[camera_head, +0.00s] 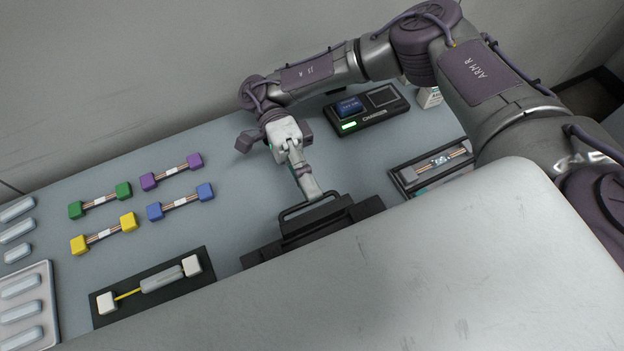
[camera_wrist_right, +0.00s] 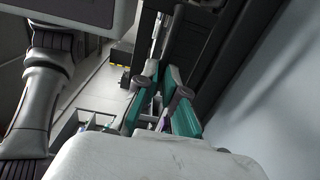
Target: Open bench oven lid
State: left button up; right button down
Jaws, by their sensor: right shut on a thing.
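The bench oven (camera_head: 318,225) is a dark box on the bench, partly hidden by a large pale surface in the foreground. A dark loop handle (camera_head: 290,211) stands at the back edge of its lid. My right gripper (camera_head: 314,194) reaches down to this handle from behind and is shut on it. The fingers cover part of the handle. In the right wrist view, the teal-sided fingers of my right gripper (camera_wrist_right: 165,98) are close together, and the grip point is hard to make out. I cannot tell how far the lid is raised. My left gripper is out of view.
A black charger (camera_head: 366,113) with a green light stands behind the oven. A dark tray (camera_head: 408,180) lies right of it. Green, purple, yellow and blue (camera_head: 181,203) block pairs lie left. A black holder (camera_head: 152,290) carries a splice piece in front.

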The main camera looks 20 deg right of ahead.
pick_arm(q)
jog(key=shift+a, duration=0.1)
pick_arm(e)
jog(key=c, duration=1.3)
grip_release()
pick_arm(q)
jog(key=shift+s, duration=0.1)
pick_arm(e)
jog(key=shift+o, duration=0.2)
notch_tip(320, 180, up, 10)
